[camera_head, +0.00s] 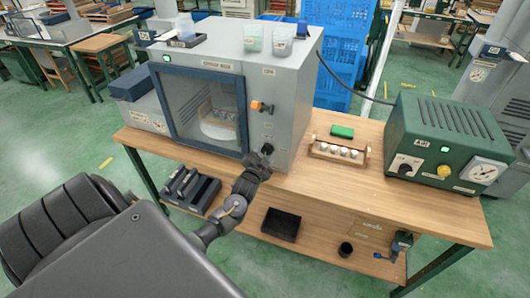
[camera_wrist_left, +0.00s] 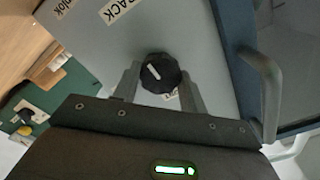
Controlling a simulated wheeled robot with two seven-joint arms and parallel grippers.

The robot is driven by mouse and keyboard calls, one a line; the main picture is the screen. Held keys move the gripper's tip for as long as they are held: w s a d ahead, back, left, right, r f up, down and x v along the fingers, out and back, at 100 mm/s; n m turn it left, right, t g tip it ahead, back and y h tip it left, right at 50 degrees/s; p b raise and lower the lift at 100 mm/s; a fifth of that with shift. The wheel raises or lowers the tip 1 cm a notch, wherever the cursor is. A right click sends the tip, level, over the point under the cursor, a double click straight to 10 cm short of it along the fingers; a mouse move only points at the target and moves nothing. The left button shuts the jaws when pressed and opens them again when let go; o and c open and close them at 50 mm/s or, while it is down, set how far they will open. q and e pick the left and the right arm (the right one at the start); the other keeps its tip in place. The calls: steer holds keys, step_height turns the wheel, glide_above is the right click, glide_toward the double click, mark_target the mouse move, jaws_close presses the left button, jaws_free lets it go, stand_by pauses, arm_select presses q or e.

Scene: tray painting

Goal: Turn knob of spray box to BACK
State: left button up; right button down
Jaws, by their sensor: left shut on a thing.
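The spray box (camera_head: 290,78) is a grey cabinet with a blue-framed glass door, standing on the wooden bench. A small black knob sits low on its front panel, right of the door; my gripper mostly covers it in the head view. In the left wrist view the black faceted knob (camera_wrist_left: 162,70) shows a white pointer mark, with a BACK label (camera_wrist_left: 118,8) above and left of it. Which label the pointer matches is unclear. My left gripper (camera_head: 265,152) is shut on the knob, one finger on each side. The right gripper is not in view.
An orange switch (camera_head: 262,106) is on the panel above the knob. The door handle (camera_wrist_left: 268,85) is close beside my left gripper. A wooden rack (camera_head: 340,151) of small pots and a green air unit (camera_head: 445,135) stand to the right. Cups stand on the box's top.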

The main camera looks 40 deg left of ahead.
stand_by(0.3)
arm_select(q)
steer(key=o, duration=1)
steer(key=b+v, duration=0.2)
steer(key=v, duration=0.8)
steer(key=shift+s+d, duration=0.2)
steer(key=shift+s, duration=0.15)
